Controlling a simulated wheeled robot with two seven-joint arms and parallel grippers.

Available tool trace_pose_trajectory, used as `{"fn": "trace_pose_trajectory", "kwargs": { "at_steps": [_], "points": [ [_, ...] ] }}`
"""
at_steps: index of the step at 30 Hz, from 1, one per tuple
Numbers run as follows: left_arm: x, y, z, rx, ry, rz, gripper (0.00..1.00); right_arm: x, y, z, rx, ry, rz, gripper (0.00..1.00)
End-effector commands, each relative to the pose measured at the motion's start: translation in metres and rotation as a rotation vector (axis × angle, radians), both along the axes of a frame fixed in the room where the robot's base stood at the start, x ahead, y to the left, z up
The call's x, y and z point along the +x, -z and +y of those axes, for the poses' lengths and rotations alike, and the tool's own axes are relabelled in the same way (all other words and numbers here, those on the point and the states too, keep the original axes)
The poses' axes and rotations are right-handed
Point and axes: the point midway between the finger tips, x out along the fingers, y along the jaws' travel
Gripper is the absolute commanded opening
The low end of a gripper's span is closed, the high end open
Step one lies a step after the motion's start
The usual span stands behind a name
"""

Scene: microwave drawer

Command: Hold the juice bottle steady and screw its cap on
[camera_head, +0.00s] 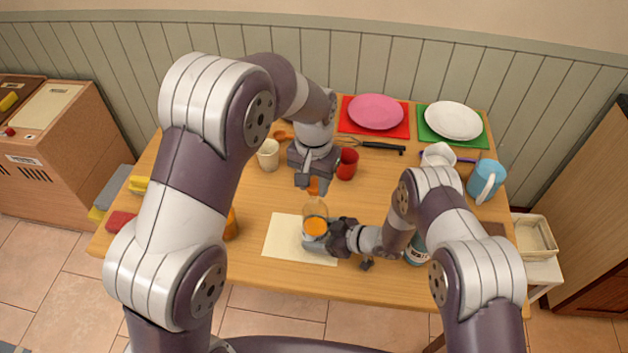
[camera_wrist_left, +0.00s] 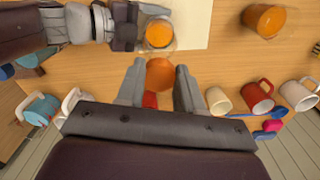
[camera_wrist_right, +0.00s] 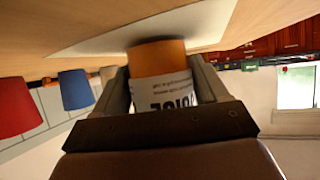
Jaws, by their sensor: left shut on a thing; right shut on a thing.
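The juice bottle (camera_head: 315,212) is clear with orange juice inside and stands on a cream mat (camera_head: 282,240). My right gripper (camera_head: 318,240) is shut around its body. The right wrist view shows the orange juice (camera_wrist_right: 158,57) and a white label (camera_wrist_right: 165,92) between the fingers. My left gripper (camera_head: 311,184) is shut on the orange cap (camera_head: 314,188), behind the bottle in the head view. In the left wrist view the cap (camera_wrist_left: 160,73) sits between the fingertips, offset from the bottle top (camera_wrist_left: 159,33). The cap appears apart from the bottle.
A red mug (camera_head: 347,163) and a cream cup (camera_head: 268,156) stand close to my left gripper. An orange container (camera_head: 231,226) is left of the mat. Pink (camera_head: 376,111) and white (camera_head: 453,120) plates lie at the back.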

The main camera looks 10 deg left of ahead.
Motion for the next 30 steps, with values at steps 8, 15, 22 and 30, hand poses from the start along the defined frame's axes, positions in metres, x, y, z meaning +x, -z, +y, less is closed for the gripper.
{"fn": "trace_pose_trajectory", "kwargs": {
  "at_steps": [8, 15, 22, 30],
  "points": [
    [0.0, 0.0, 0.0, 0.0, 0.0, 0.0, 0.04, 0.0001, -0.0001, 0.0, 0.0, 0.0, 0.0, 0.56],
    [0.0, 0.0, 0.0, 0.0, 0.0, 0.0, 0.04, 0.0001, -0.0001, 0.0, 0.0, 0.0, 0.0, 0.56],
    [-0.0001, 0.0018, 0.0, 0.0, 0.0, 0.001, 0.04, 0.0001, -0.0002, 0.0001, 0.0, 0.0, 0.0, 0.56],
    [0.0, 0.0073, 0.0, 0.0, 0.0, 0.001, 0.04, 0.0001, -0.0002, 0.0001, 0.0, 0.0, 0.0, 0.56]
  ]
}}
